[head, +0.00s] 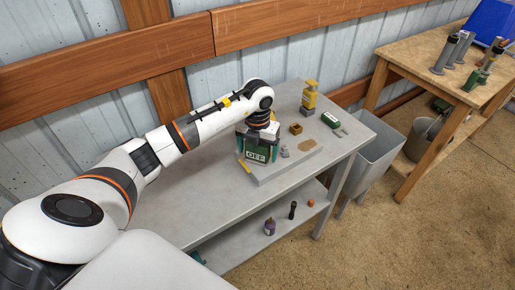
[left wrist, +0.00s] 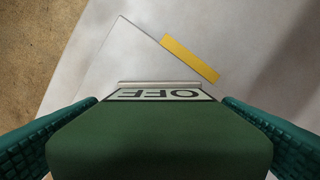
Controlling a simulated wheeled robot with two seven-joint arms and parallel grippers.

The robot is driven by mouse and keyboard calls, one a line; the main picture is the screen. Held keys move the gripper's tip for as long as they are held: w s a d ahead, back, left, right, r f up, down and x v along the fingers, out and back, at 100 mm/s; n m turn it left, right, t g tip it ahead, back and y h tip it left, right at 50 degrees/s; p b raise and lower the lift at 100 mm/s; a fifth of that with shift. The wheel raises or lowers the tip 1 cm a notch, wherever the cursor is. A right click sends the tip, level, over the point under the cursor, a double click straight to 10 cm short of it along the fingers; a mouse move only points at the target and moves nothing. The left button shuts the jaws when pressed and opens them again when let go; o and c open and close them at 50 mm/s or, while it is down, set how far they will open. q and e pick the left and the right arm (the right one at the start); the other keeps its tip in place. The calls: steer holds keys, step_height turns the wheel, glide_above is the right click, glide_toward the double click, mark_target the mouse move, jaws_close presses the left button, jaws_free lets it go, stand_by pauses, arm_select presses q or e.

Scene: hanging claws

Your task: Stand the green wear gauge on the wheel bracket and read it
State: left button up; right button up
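The green wear gauge (head: 257,153), a dark green block with a white label reading "OFF", is upright between the fingers of my left gripper (head: 258,141). In the left wrist view, the gauge (left wrist: 160,140) fills the gap between the teal finger pads, which meet both its sides. The gauge is at the left part of a raised light grey slab (head: 272,176) on the table; I cannot tell whether it touches the slab. A yellow strip (left wrist: 190,58) lies along the slab edge. I cannot single out the wheel bracket. My right gripper is out of view.
On the grey table (head: 190,208) are a small grey piece (head: 285,152), a brown patch (head: 306,145), a brass-coloured block (head: 295,128), a yellow pump bottle (head: 309,97) and a green box (head: 330,120). A grey bin (head: 373,160) and a wooden table (head: 420,62) stand right. The wall is behind.

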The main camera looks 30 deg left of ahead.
arm_select(q)
steer(key=shift+r, duration=0.2)
steer(key=shift+w+r, duration=0.1)
steer(key=shift+r, duration=0.1)
step_height(320, 180, up, 11)
steer(key=b, duration=0.2)
steer(key=shift+f+b, duration=0.15)
steer(key=shift+b, duration=0.15)
steer(key=shift+r, duration=0.45)
